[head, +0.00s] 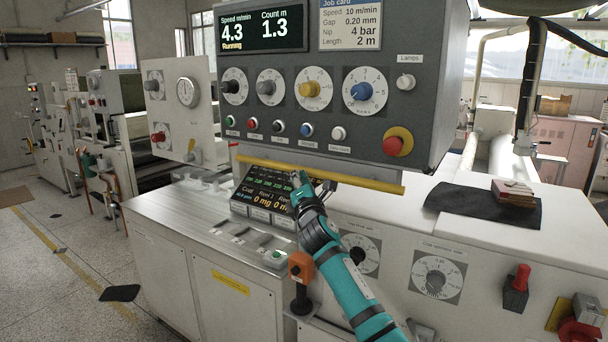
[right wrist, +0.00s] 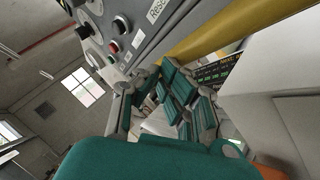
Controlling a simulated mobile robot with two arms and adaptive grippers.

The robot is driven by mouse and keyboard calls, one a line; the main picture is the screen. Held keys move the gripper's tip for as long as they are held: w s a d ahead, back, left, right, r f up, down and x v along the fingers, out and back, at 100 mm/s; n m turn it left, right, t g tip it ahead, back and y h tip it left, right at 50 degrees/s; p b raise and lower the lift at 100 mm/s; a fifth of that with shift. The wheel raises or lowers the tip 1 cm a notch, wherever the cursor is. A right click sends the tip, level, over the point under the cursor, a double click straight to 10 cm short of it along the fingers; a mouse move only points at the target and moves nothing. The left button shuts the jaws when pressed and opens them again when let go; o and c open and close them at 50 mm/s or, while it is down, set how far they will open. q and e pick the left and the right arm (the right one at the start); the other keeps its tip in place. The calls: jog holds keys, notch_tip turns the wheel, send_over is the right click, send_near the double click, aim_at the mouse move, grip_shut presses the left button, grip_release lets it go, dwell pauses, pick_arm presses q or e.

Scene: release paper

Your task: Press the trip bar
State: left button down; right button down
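The trip bar, a long yellow bar (head: 360,181), runs along below the grey control panel. It also crosses the upper right of the right wrist view (right wrist: 215,33). My right gripper (head: 300,180), teal and dark grey, is at the bar's lower edge, left of its middle, above the small display. In the right wrist view its fingers (right wrist: 158,78) come together at the tips, with nothing held between them. The bar passes just beyond the tips; I cannot tell whether they touch it. My left gripper is not in view.
The control panel (head: 420,110) overhangs above, with knobs, buttons and a red stop button (head: 393,146). A small display (head: 262,192) sits below the bar. An orange-topped control (head: 301,265) stands at the counter's front edge. A dark sheet (head: 470,207) lies on the right.

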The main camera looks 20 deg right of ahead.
jog(key=shift+w+d, duration=0.25)
jog(key=shift+d, duration=0.35)
dwell(0.6)
jog(key=shift+s+a+f+p, duration=0.25)
jog(key=shift+s+a+p, duration=0.05)
jog(key=shift+s+a, duration=0.55)
jog(key=shift+a, duration=0.25)
jog(key=s+a, duration=0.1)
jog(key=a, duration=0.1)
jog(key=s+a+p, duration=0.1)
jog(key=s+a, duration=0.1)
jog(key=shift+d, duration=0.1)
dwell(0.7)
